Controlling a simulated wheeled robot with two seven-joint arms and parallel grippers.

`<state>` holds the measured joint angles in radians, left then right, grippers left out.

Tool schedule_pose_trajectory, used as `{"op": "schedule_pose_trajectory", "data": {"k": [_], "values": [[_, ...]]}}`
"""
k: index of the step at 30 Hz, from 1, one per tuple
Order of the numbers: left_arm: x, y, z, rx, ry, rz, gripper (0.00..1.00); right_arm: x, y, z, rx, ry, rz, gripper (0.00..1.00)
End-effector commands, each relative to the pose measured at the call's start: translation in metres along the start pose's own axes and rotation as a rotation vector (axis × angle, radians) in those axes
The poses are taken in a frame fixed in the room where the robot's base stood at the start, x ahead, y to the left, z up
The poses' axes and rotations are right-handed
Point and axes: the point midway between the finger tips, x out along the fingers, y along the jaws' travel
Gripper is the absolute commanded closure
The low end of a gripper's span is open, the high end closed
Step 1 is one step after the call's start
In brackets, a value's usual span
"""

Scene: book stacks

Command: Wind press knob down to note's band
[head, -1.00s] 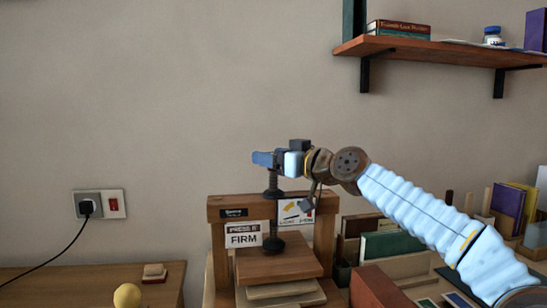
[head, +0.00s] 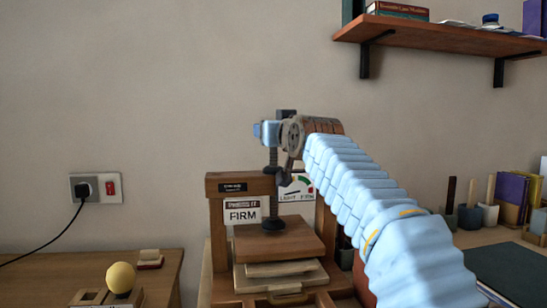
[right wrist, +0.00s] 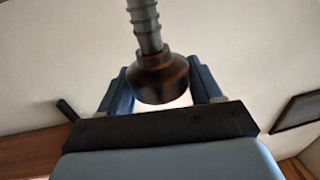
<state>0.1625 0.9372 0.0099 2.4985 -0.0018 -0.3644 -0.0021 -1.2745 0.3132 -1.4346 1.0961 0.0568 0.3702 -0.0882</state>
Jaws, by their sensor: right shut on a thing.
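The wooden press (head: 216,186) stands on the bench with its dark threaded screw (head: 273,182) upright through the crossbar. The note (head: 242,214) on its front reads "FIRM". A dial card (head: 298,188) marked light and firm is partly hidden by my arm; I cannot read a pointer. The screw's foot (head: 273,226) is at the wooden pressing board (head: 285,246). My right gripper (head: 268,132) is at the screw's top. In the right wrist view, its blue fingers are around the dark brown press knob (right wrist: 162,76), shut on it. My left gripper is out of view.
A shelf (head: 440,43) with books is at upper right. A wall socket with plug (head: 84,190) is at left. A yellow ball-topped object (head: 120,278) stands front left. Upright books (head: 510,195) and a dark flat panel (head: 512,272) are at right.

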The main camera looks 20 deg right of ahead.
Motion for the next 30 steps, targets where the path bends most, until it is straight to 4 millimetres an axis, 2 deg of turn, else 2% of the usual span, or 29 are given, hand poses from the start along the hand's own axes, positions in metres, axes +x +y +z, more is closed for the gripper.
{"op": "schedule_pose_trajectory", "data": {"k": [1, 6, 18, 30], "values": [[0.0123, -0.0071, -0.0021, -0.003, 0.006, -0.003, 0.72, 0.0009, -0.0003, 0.0098, -0.011, -0.007, 0.046, 0.66], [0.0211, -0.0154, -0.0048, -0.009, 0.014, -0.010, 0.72, 0.0011, -0.0005, 0.0063, -0.013, -0.011, 0.202, 0.66], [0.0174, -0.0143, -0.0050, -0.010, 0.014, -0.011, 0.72, 0.0009, 0.0000, 0.0019, -0.007, -0.014, 0.474, 0.66], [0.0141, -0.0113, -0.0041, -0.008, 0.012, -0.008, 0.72, 0.0003, 0.0002, 0.0019, -0.003, -0.011, 0.564, 0.66]]}}
